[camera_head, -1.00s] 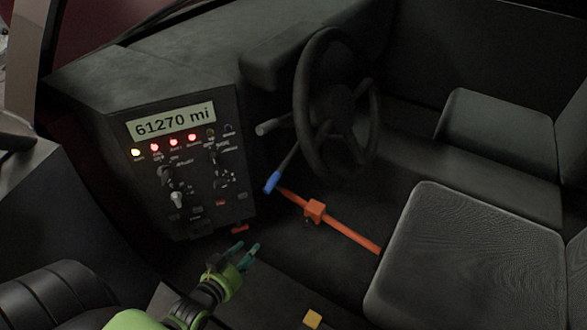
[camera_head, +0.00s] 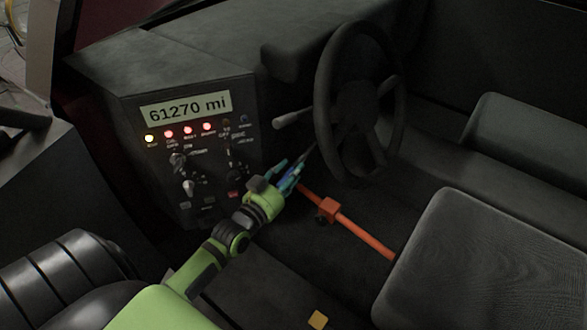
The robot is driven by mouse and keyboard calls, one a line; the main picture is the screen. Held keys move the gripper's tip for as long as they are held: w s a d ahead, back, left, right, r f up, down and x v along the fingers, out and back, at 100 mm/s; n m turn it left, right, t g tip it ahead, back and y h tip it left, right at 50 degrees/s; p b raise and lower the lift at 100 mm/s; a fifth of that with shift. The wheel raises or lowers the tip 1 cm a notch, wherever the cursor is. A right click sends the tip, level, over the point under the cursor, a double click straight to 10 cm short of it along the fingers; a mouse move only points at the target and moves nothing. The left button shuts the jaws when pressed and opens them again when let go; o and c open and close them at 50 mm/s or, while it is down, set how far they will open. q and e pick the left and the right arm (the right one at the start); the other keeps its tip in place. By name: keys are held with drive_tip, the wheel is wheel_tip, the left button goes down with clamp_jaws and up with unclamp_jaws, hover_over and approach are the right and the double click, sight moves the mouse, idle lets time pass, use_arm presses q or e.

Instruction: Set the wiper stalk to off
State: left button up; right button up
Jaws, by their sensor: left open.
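A stalk with a blue tip (camera_head: 291,175) angles down toward me from the steering column. A second stalk with a grey end (camera_head: 286,121) sticks out higher on the same side; I cannot read which one is the wiper stalk. My left gripper (camera_head: 288,170) is open, with its teal fingers at the blue tip, seemingly on either side of it. The fingers partly hide the tip, and contact cannot be told. My right gripper is not in view.
The steering wheel (camera_head: 322,88) stands just right of the stalks. A dash panel (camera_head: 156,165) with lit lamps and knobs is left of the gripper. An orange bar (camera_head: 365,239) runs below the wheel toward the seat (camera_head: 480,260).

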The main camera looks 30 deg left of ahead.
use_arm(q)
drive_tip(key=shift+w, duration=0.8)
clamp_jaws()
drive_tip(key=shift+r, duration=0.15)
drive_tip(key=r+g+p, duration=0.2)
drive_tip(key=r+p, duration=0.1)
drive_tip(key=p, duration=0.7)
drive_tip(key=shift+s, duration=0.2)
drive_tip(key=shift+f+g+p, duration=0.1)
drive_tip(key=shift+g+p, duration=0.4)
drive_tip(key=shift+p, duration=0.2)
